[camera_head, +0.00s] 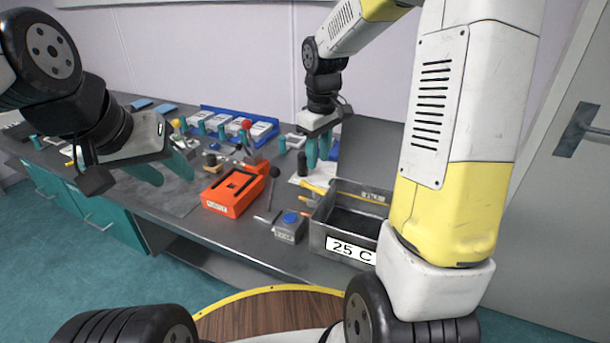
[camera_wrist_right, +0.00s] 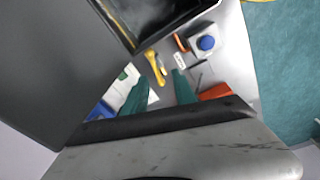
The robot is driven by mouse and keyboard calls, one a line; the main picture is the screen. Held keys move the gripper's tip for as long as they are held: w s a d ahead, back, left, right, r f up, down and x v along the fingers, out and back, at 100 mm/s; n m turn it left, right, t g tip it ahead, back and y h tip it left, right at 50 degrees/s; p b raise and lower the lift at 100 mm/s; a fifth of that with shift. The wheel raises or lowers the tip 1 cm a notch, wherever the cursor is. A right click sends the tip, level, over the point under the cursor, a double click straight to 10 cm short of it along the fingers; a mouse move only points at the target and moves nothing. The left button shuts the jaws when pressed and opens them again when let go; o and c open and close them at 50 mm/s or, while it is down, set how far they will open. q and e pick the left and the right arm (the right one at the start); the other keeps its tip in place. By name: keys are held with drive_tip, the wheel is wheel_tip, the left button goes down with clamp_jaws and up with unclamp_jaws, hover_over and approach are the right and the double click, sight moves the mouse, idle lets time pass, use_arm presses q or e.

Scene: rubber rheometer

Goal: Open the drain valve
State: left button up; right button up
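A metal bath (camera_head: 345,245) labelled "25 C" stands at the right end of the bench. A yellow lever (camera_head: 312,187) shows at its left side. I take it to be the drain valve's handle, but its valve body is not clear. It also shows in the right wrist view (camera_wrist_right: 151,60), beside the bath's dark basin (camera_wrist_right: 150,15). My right gripper (camera_head: 318,152) is open and empty, above and behind the lever, its teal fingers apart (camera_wrist_right: 160,88). My left gripper (camera_head: 162,168) is open and empty over the left part of the bench, far from the bath.
An orange-red box (camera_head: 230,192) and a grey block with a blue knob (camera_head: 290,226) stand left of the bath. A blue rack (camera_head: 240,125) is at the back. A dark upright panel (camera_head: 370,150) stands behind the bath, close to my right gripper.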

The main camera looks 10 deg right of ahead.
drive_tip(key=n+g, duration=0.1)
hover_over(314, 186)
wheel_tip(314, 186, down, 6)
drive_tip(key=shift+d+r, duration=0.1)
drive_tip(key=shift+r, duration=0.15)
wheel_tip(314, 186, down, 8)
drive_tip(key=shift+r, duration=0.15)
drive_tip(key=shift+c, duration=0.2)
clamp_jaws()
